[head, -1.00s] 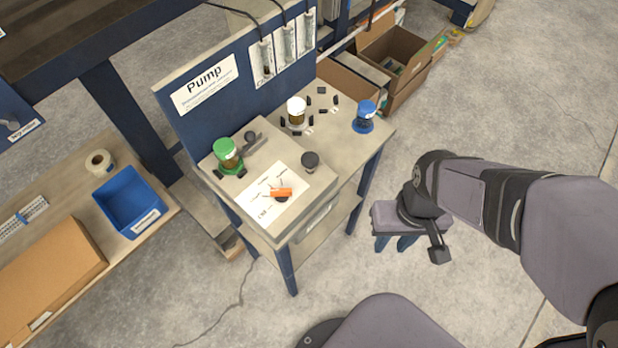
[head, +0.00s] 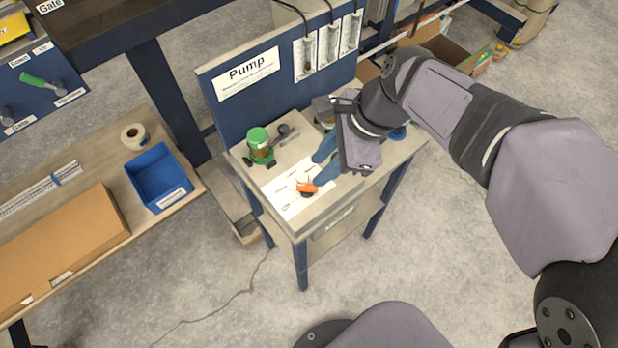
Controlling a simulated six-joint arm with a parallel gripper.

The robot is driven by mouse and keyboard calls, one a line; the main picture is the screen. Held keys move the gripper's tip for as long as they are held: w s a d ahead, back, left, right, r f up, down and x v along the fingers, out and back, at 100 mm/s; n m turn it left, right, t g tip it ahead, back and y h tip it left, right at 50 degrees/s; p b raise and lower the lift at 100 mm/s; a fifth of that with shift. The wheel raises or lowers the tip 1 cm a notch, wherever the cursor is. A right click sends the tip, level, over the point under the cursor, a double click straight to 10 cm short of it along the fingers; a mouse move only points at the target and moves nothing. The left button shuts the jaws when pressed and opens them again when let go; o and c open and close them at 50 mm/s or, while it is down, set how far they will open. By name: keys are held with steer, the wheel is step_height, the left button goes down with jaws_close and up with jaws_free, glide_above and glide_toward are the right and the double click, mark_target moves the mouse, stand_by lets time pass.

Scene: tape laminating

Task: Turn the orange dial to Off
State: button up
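The orange dial (head: 306,187) sits on a white printed label (head: 284,193) on top of the Pump station's bench. Its handle points roughly left in the picture; the label's words are too small to read. My gripper (head: 317,170) reaches over the bench from the right, its blue fingers spread apart with a gap between them. The nearer finger is right beside the dial in the picture; I cannot tell whether it touches. My gripper and wrist hide the bench's right part.
A green-capped knob (head: 259,146) and a dark lever (head: 284,131) stand behind the dial. The upright Pump panel (head: 270,82) bounds the back of the bench. A blue bin (head: 159,178) and a tape roll (head: 134,136) are on the left bench.

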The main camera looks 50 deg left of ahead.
mark_target(305, 185)
steer(key=shift+d+m, duration=0.1)
steer(key=shift+m, duration=0.9)
steer(key=shift+f, duration=0.1)
steer(key=shift+x, duration=3.65)
jaws_close()
